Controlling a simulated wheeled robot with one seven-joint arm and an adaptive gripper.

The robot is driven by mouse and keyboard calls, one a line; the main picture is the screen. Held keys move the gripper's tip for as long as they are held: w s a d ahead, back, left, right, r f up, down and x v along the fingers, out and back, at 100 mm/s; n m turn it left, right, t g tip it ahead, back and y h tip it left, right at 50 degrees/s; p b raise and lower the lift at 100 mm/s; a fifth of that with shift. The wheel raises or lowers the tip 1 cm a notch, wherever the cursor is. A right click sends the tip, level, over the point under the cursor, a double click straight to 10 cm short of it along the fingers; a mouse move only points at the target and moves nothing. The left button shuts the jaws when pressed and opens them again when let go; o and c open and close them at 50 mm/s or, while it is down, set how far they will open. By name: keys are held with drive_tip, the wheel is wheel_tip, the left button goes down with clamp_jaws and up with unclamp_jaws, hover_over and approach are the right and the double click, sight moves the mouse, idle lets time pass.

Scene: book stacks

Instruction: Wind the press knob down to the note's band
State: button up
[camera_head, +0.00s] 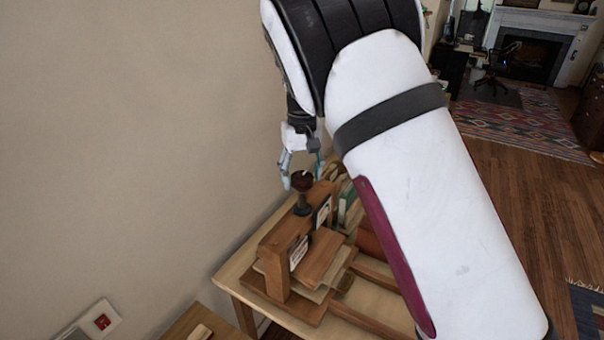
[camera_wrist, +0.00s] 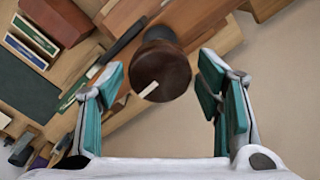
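The press knob (camera_head: 303,181) is dark brown and round, on top of a dark screw post above the wooden press (camera_head: 272,262). In the wrist view the knob (camera_wrist: 165,70) shows from above, with a pale mark on its edge. My gripper (camera_head: 302,172) is just above the knob, pointing down. In the wrist view my gripper (camera_wrist: 160,84) is open, with one teal-padded finger on each side of the knob and a gap on both sides. Two white cards, a lower one (camera_head: 299,252) and an upper one (camera_head: 323,212), are on the press; their print is unreadable, and I cannot make out a band.
The press stands on a wooden table (camera_head: 233,272) close to the plain wall (camera_head: 130,130). Boards lie beneath the press beam. Green-and-white items (camera_wrist: 27,45) and a dark panel (camera_wrist: 28,88) lie nearby. My arm hides much of the table's right side.

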drive_tip(key=c, duration=0.7)
drive_tip(key=shift+o, duration=0.2)
drive_tip(key=shift+m, duration=0.4)
drive_tip(key=m, duration=0.4)
drive_tip(key=shift+m, duration=0.4)
drive_tip(key=m, duration=0.6)
drive_tip(key=shift+w+r, duration=0.1)
drive_tip(key=shift+r, duration=0.05)
